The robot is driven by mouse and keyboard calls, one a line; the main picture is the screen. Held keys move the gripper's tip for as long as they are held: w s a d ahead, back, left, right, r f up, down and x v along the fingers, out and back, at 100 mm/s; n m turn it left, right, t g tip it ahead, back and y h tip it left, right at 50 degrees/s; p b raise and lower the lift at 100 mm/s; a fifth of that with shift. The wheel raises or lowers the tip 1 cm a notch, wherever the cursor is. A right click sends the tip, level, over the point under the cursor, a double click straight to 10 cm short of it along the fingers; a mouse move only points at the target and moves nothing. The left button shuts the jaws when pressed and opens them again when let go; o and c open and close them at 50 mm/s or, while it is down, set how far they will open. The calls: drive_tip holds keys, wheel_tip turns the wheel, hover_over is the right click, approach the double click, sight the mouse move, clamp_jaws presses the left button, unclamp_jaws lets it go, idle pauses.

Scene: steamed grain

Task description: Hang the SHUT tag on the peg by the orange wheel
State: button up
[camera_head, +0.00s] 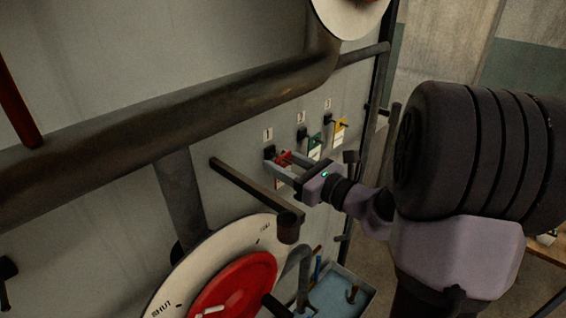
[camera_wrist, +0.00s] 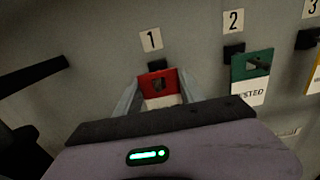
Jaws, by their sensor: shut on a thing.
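A red tag (camera_head: 284,157) with a pale lower part sits at the black peg under label 1 on the grey panel. In the wrist view the red tag (camera_wrist: 158,80) is upright with a dark hole in its upper part. My gripper (camera_head: 284,165) is shut on the tag, with one finger at each side (camera_wrist: 158,90). I cannot tell whether the peg still passes through the hole. The tag's lettering is hidden behind my gripper. At the top edge, a pale disc (camera_head: 345,20) shows a little of an orange-red wheel (camera_head: 370,1). No peg beside it is clearly visible.
A green tag (camera_head: 315,141) and a yellow tag (camera_head: 340,131) hang at labels 2 and 3, close to my gripper. A thick pipe (camera_head: 220,105) crosses the panel. A dark bar (camera_head: 250,186) juts out left of my gripper, above a red wheel (camera_head: 235,290). A blue tray (camera_head: 335,290) is below.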

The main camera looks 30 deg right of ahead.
drive_tip(key=shift+r, duration=0.2)
drive_tip(key=shift+b+v, duration=0.35)
drive_tip(key=shift+v, duration=1.4)
drive_tip(key=b+v, duration=0.1)
drive_tip(key=v, duration=0.5)
idle(0.9)
